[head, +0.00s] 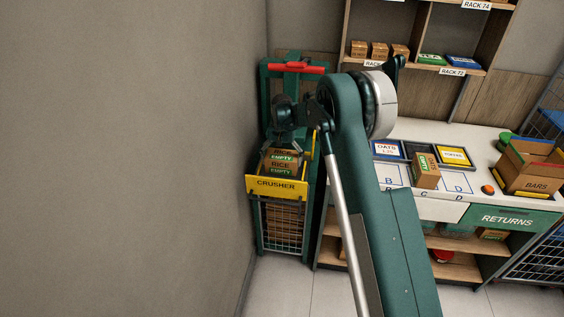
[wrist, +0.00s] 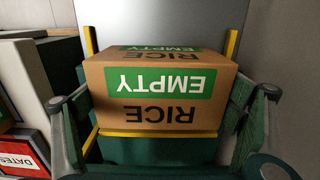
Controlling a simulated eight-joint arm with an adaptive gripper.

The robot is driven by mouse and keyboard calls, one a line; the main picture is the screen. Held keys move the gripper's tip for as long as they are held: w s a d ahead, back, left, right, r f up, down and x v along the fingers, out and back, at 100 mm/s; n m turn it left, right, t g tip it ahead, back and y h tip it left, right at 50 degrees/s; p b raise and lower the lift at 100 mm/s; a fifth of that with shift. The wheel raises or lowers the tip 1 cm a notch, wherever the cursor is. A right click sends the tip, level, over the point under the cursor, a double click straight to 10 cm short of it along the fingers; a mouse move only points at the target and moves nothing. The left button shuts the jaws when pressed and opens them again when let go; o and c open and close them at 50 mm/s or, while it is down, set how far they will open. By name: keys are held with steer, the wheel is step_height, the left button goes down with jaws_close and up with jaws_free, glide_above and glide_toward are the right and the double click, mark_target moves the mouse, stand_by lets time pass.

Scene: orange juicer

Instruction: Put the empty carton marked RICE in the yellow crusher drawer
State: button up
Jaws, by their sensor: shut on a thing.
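The brown carton marked RICE with green EMPTY labels (head: 281,163) is in the yellow crusher drawer's opening in the head view, behind the drawer's yellow front marked CRUSHER (head: 277,186). In the wrist view the carton (wrist: 160,88) fills the middle, its lettering upside down. My gripper (head: 287,140) is above the drawer, with its fingers at the carton's two sides; it also shows in the wrist view (wrist: 160,105), shut on the carton. Yellow drawer edges show around the carton's lower part. Whether the carton touches the drawer floor is hidden.
The green crusher frame has a red bar (head: 299,68) on top and a grey wall to its left. To the right, a white counter (head: 408,131) holds another brown carton (head: 426,171), framed signs and a BARS box (head: 530,168). Shelves stand behind.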

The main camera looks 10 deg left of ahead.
mark_target(282, 166)
steer(key=shift+f, duration=0.15)
steer(key=o, duration=0.7)
steer(key=shift+r, duration=3.95)
